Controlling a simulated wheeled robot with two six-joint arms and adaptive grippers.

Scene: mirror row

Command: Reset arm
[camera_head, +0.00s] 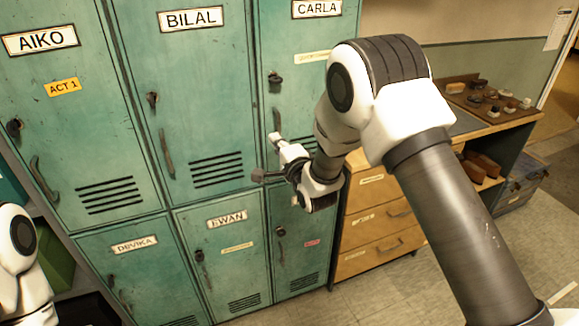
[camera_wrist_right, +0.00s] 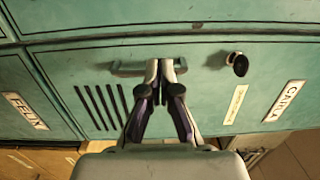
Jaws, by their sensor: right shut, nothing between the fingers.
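My right gripper (camera_head: 274,140) reaches toward the green locker door labelled CARLA (camera_head: 316,8) in the head view. In the right wrist view my right gripper (camera_wrist_right: 166,68) is shut and empty, its fingertips together in front of the Carla door's handle (camera_wrist_right: 125,69). I cannot tell whether they touch the handle. The Carla door (camera_head: 300,78) looks closed, with its dark knob (camera_wrist_right: 237,62) beside the handle. My left arm shows only in part at the lower left of the head view; its gripper is out of view.
Other lockers, AIKO (camera_head: 70,110), BILAL (camera_head: 185,90), DEVIKA (camera_head: 135,265) and EWAN (camera_head: 225,255), look closed. A wooden drawer unit (camera_head: 375,220) stands right of them, under a desk with a tray of small items (camera_head: 487,98). Open floor (camera_head: 530,245) lies at the right.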

